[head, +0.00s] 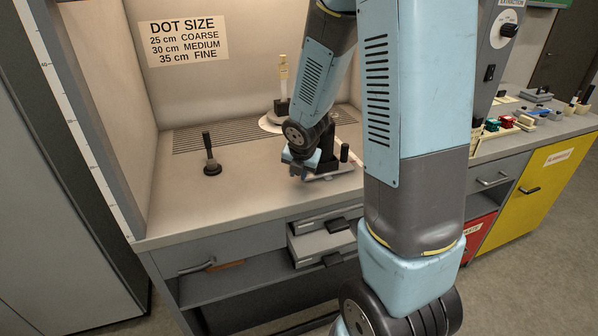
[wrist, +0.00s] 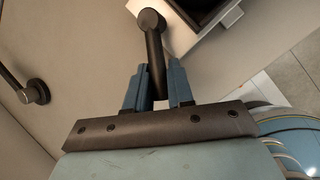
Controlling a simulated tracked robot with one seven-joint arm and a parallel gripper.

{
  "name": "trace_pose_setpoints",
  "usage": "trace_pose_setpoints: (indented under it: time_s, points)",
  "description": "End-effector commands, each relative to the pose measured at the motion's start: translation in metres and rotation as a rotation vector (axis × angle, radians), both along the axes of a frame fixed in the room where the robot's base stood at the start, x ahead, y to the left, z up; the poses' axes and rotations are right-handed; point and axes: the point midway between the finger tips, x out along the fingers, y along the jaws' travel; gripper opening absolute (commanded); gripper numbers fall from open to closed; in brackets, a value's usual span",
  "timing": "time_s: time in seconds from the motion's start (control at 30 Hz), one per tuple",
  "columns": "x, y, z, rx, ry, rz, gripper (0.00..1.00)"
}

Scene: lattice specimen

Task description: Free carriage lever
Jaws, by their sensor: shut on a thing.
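My gripper (head: 302,168) is low over the bench inside the booth. In the wrist view its two blue fingers (wrist: 158,88) are shut on a dark lever (wrist: 152,30) with a round end, which I take as the carriage lever. The round end sticks out beyond the fingertips. Beside it is a pale-edged block with a dark inside (wrist: 205,35), which looks like the carriage. In the head view my arm hides most of this, and a black upright post (head: 344,152) shows just right of the gripper. Whether the lever is loose cannot be told.
A black upright lever on a round base (head: 211,165) stands on the bench to the left. A pale column-like piece (head: 283,80) stands behind the gripper. The bench's left front (head: 180,215) is clear.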

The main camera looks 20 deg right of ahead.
Motion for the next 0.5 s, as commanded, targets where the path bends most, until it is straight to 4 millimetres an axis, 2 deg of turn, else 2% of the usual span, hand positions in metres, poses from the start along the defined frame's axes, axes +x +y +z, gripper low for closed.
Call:
trace_pose_setpoints:
  time_s: [0.5]
  points:
    - [-0.0034, -0.0057, -0.0011, 0.001, 0.002, 0.081, 0.0]
